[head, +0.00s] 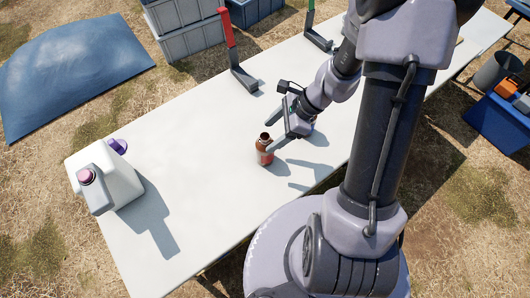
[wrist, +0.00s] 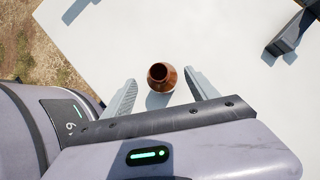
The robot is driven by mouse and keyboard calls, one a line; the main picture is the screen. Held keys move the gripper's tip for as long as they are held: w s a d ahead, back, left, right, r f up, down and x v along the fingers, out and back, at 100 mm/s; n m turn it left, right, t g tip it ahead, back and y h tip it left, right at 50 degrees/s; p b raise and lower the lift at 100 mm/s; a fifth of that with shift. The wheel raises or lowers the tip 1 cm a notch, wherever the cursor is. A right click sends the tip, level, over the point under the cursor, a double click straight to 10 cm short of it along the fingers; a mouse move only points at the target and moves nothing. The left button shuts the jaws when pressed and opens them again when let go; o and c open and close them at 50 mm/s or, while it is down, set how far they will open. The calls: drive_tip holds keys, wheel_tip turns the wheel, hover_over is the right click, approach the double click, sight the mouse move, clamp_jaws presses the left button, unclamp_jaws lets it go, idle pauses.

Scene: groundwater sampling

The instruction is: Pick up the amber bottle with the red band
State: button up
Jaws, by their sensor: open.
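The amber bottle (head: 264,146) stands upright and uncapped on the white table (head: 190,150), and a red band shows low on its side. My gripper (head: 270,133) is open, with its fingers reaching left close to the bottle. In the wrist view, the bottle (wrist: 162,78) is seen from above, its dark open mouth toward me. It lies between the two spread fingertips of my gripper (wrist: 160,82), with a gap on each side. I cannot tell how far below the fingertips it is.
A dark stand with a red post (head: 228,35) and one with a green post (head: 311,18) are along the far edge. Grey crates (head: 185,25) lie beyond. The table between jug and bottle is clear.

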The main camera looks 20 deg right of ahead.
drive_tip(key=x, duration=0.3)
drive_tip(key=shift+d+b, duration=0.1)
drive_tip(key=shift+b, duration=0.25)
drive_tip(key=shift+r, duration=0.1)
clamp_jaws()
